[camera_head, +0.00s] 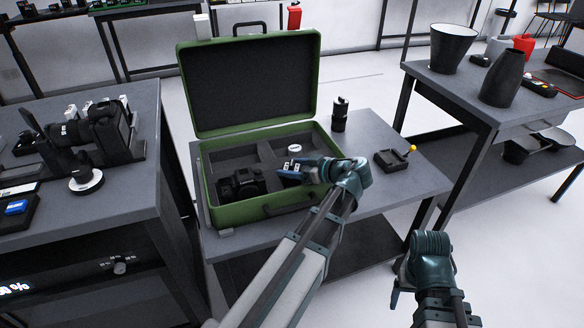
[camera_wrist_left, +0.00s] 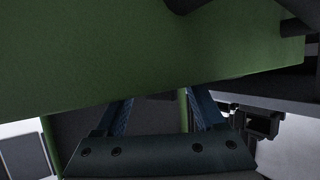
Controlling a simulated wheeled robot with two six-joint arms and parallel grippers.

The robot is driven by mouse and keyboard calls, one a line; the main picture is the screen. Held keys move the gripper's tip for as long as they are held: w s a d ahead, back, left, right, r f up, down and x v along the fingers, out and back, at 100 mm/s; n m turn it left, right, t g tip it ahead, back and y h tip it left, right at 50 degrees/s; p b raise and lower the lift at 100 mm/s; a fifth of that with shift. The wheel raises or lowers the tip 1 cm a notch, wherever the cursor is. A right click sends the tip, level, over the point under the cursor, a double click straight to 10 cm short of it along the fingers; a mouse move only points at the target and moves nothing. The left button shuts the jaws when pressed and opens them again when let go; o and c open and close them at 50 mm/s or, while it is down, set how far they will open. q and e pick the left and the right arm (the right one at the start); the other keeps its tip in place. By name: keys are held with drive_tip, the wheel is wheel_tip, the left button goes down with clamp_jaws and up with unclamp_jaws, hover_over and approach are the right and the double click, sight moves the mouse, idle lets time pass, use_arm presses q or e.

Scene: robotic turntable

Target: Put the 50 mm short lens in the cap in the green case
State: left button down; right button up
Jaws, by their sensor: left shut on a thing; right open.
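The green case (camera_head: 268,212) stands open on the middle table, its lid raised at the back. My left gripper (camera_head: 288,172) reaches over the front wall into the right part of the case. It is shut on a small dark thing with white marks, apparently the short lens, mostly hidden by the fingers. In the left wrist view, the left gripper (camera_wrist_left: 158,112) is largely behind the green case wall (camera_wrist_left: 130,50), which hides what it holds. My right gripper (camera_head: 398,290) is open and empty, low at the right, away from the table.
A dark camera (camera_head: 241,183) lies in the case's left compartment. A white-topped round item (camera_head: 294,149) is just behind my left gripper. A tall black lens (camera_head: 340,115) and a black device with a yellow knob (camera_head: 391,160) stand right of the case.

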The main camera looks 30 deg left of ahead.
use_arm(q)
drive_tip(key=shift+f+b, duration=1.1)
idle(0.3)
unclamp_jaws()
drive_tip(key=shift+r, duration=0.1)
drive_tip(key=p+v, duration=0.5)
drive_tip(key=v, duration=0.9)
drive_tip(key=b+x, duration=0.4)
drive_tip(key=x, duration=0.8)
drive_tip(key=shift+a, duration=0.1)
drive_tip(key=shift+b+x, duration=0.5)
drive_tip(key=shift+x, duration=0.4)
